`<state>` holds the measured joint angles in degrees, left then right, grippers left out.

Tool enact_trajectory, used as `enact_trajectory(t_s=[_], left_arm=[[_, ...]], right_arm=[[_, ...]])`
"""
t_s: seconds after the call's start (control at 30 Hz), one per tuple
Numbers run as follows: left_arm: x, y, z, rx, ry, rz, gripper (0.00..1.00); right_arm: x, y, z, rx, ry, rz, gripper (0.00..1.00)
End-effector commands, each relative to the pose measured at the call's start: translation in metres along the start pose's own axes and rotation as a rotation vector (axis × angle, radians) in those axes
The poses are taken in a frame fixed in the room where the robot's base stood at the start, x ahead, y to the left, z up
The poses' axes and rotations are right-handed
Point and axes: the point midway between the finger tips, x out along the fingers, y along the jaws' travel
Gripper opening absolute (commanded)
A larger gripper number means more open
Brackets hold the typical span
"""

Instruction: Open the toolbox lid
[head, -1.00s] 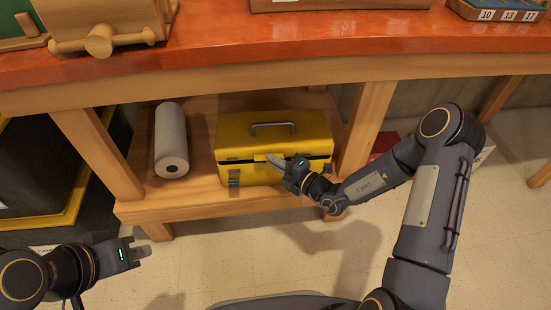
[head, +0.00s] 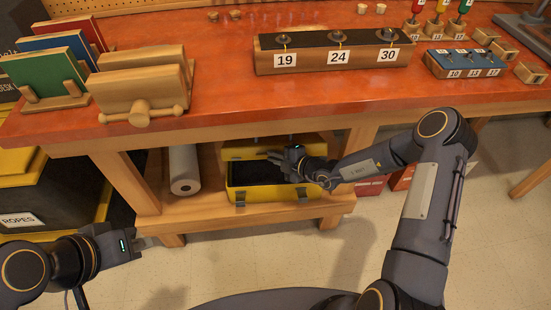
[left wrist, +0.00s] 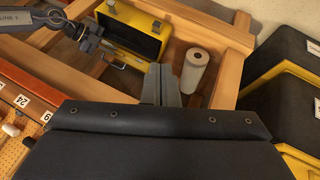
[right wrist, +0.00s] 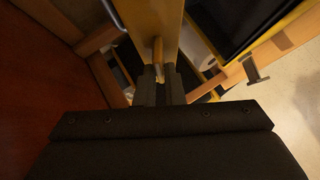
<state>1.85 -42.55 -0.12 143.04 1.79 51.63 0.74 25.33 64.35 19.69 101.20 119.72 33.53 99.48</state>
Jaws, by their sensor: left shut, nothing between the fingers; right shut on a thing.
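The yellow toolbox (head: 270,193) stands on the low wooden shelf under the bench, its front latches hanging. Its lid (head: 240,153) is raised, and the dark inside shows. My right gripper (head: 277,158) is shut on the tab (right wrist: 158,52) at the lid's front edge. In the right wrist view the raised lid (right wrist: 152,18) and its metal handle (right wrist: 113,12) show beside the black opening. The toolbox also shows open in the left wrist view (left wrist: 152,47). My left gripper (head: 145,243) is shut and empty, in front of the shelf's left end, apart from the toolbox.
A white paper roll (head: 185,170) lies left of the toolbox. The bench top (head: 225,90) overhangs the shelf closely above the lid, with wooden legs (head: 120,182) at the sides. A black and yellow bin (head: 40,190) stands at left. The floor (head: 240,260) in front is clear.

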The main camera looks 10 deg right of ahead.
Motion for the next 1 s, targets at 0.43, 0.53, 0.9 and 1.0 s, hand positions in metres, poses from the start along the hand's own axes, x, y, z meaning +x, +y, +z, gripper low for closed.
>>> enact_trajectory(t_s=[0.43, 0.53, 0.9, 1.0], left_arm=[[-0.002, 0.001, -0.001, 0.000, 0.000, 0.000, 0.00], [-0.002, 0.001, -0.001, -0.001, 0.000, 0.000, 0.00], [0.049, 0.013, -0.058, -0.177, 0.051, -0.004, 0.00], [0.077, 0.022, -0.079, -0.262, 0.078, 0.018, 0.00]], right_arm=[[0.001, 0.006, 0.002, -0.007, -0.001, 0.009, 0.00], [0.001, 0.006, 0.002, -0.007, -0.001, 0.009, 0.00], [0.001, 0.006, 0.001, -0.007, -0.001, 0.009, 0.00], [0.001, 0.006, 0.001, -0.007, -0.001, 0.009, 0.00]])
